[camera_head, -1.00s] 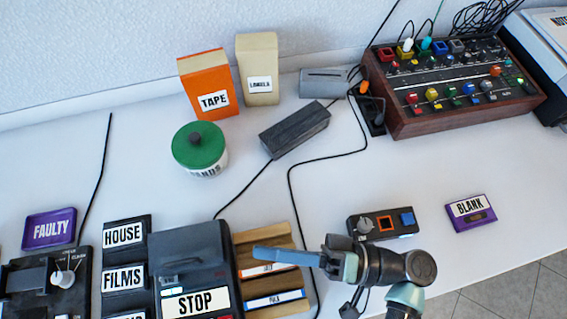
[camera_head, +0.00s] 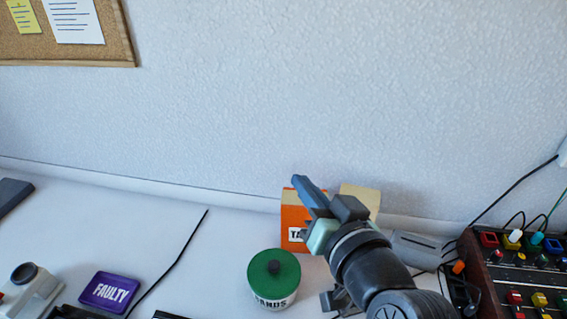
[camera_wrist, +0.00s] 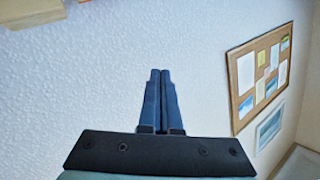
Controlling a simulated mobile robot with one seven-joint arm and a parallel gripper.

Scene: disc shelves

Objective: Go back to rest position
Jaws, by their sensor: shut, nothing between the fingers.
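My gripper (camera_head: 304,187) is raised above the back of the table in the head view, in front of the orange TAPE box and the cream box. It is shut with nothing in it. In the wrist view my gripper (camera_wrist: 160,72) shows its two blue fingers together, pointing at the bare textured wall (camera_wrist: 80,90). The fingers appear clear of the wall and of the boxes.
The orange TAPE box (camera_head: 290,222) and cream box (camera_head: 368,197) stand behind my arm. A green-lidded tub (camera_head: 273,270) is left of it. The coloured-button console (camera_head: 515,285) is at right, a purple FAULTY tray (camera_head: 109,291) at left. A corkboard (camera_wrist: 262,70) hangs on the wall.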

